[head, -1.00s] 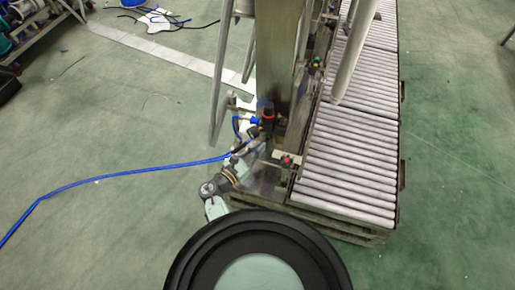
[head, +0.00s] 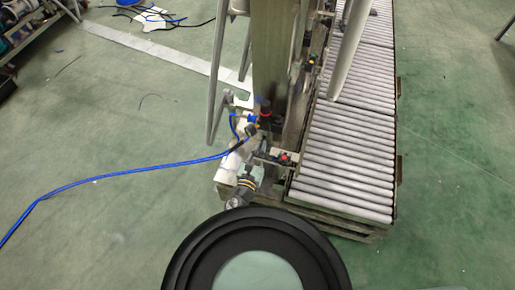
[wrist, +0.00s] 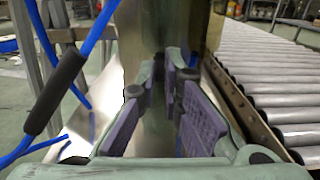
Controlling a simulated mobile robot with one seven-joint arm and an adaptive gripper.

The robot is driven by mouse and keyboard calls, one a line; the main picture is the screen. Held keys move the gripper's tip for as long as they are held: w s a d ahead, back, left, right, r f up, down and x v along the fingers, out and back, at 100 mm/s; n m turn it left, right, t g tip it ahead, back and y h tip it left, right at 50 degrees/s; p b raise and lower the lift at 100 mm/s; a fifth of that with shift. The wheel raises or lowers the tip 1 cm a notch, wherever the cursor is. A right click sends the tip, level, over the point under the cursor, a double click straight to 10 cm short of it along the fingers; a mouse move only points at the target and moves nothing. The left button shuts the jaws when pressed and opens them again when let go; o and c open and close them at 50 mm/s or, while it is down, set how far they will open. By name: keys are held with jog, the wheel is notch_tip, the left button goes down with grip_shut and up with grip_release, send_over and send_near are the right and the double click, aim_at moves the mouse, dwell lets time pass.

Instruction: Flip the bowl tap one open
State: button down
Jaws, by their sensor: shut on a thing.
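A tall metal column (head: 270,65) stands at the end of the roller conveyor, with small fittings on its near side. My gripper (head: 268,157) is low beside the column, small in the head view. In the wrist view my gripper (wrist: 178,80) points at the column, its purple-padded fingers close together at the tips. It is shut on a small part, apparently the bowl tap, which the fingers mostly hide.
The roller conveyor (head: 345,140) runs back along the right of the column. A blue hose (head: 120,174) crosses the floor from the left to the fittings; blue hoses also pass close on the left in the wrist view (wrist: 72,85). Green floor on the left is mostly clear.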

jog(key=shift+d, duration=0.1)
jog(key=c, duration=1.7)
grip_release()
